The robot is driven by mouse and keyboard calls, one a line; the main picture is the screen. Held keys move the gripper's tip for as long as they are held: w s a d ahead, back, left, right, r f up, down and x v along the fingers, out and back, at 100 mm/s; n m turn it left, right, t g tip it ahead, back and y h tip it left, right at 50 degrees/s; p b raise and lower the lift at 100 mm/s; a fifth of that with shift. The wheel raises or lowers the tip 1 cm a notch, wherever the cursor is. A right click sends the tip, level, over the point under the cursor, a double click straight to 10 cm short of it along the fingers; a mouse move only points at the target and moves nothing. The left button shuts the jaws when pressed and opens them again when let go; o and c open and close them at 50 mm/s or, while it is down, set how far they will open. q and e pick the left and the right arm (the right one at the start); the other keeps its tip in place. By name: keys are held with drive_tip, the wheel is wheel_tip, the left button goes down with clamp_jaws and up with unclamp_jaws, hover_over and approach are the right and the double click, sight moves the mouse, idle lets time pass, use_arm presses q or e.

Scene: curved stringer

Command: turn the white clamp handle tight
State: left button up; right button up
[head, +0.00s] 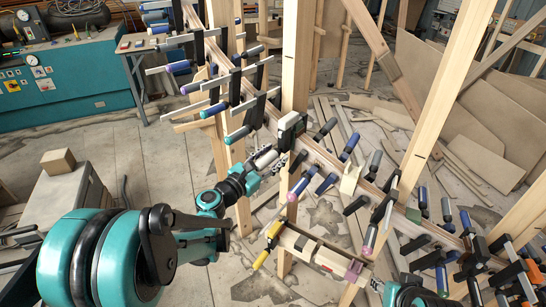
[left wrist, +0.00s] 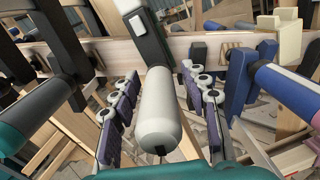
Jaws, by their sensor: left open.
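The white clamp handle (head: 266,158) points down toward me from a white-and-black clamp (head: 290,124) on the curved wooden stringer. In the left wrist view the white handle (left wrist: 160,112) fills the middle, its rounded end toward the camera. My left gripper (head: 268,163) is open around the handle. In the left wrist view its two dark, jointed fingers (left wrist: 160,75) stand on either side of the handle, with visible gaps. The handle's far end meets the dark clamp bar.
Several clamps with blue or dark handles line the stringer (head: 322,157) on both sides. A blue-handled clamp (left wrist: 290,92) stands close to the right. Upright timber posts (head: 296,55) rise behind. A yellow-handled tool (head: 268,246) lies below the left gripper.

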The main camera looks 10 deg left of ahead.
use_arm(q)
drive_tip(key=shift+w, duration=0.1)
clamp_jaws()
